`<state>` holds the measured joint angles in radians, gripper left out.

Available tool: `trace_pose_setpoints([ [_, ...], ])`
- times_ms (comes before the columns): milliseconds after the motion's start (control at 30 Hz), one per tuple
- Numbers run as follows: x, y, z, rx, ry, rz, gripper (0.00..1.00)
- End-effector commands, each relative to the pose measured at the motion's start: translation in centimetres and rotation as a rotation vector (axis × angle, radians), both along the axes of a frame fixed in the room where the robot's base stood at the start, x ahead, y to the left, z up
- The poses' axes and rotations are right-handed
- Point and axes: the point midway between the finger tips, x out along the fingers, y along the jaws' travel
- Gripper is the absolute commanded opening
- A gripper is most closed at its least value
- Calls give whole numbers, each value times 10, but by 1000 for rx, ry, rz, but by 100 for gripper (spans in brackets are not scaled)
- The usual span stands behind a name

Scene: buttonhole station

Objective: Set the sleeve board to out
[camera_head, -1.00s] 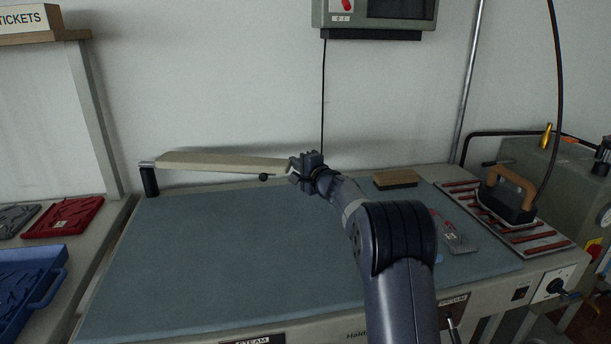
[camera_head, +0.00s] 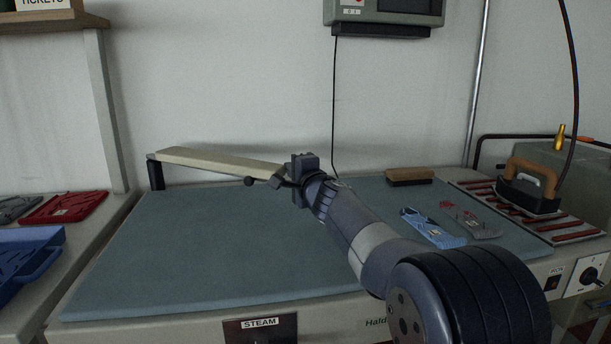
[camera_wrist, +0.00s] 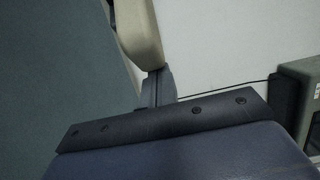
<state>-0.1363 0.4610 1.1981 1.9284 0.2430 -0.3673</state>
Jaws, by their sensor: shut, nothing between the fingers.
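The sleeve board (camera_head: 215,162) is a long cream padded arm. Its left end sits on a dark post (camera_head: 155,173) at the back left of the blue-grey pressing table (camera_head: 230,245). It reaches over the table, its free right end angled toward the front. A small dark round knob (camera_head: 249,181) shows at its front edge. My gripper (camera_head: 283,181) is shut with nothing between its fingers, right at the board's free end; I cannot tell whether they touch. In the wrist view the cream board (camera_wrist: 138,32) lies just beyond the shut fingers (camera_wrist: 156,88).
On the right lie a brush (camera_head: 410,176), a blue patterned piece (camera_head: 432,229) and an iron (camera_head: 528,187) on a red-striped rest. Trays stand at the left, a red one (camera_head: 66,207) and a blue one (camera_head: 28,256). The table's middle and front left are clear.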

Motion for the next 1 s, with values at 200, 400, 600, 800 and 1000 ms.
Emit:
trace_pose_setpoints([
  [200, -38, 29, -5, -1, -2, 12, 0],
  [400, -80, 62, -8, -5, 0, -44, 0],
  [600, -121, 94, -3, -2, -1, -116, 0],
  [800, -151, 126, 0, -1, 2, -121, 0],
  [1000, -172, 153, 0, -3, 1, -123, 0],
])
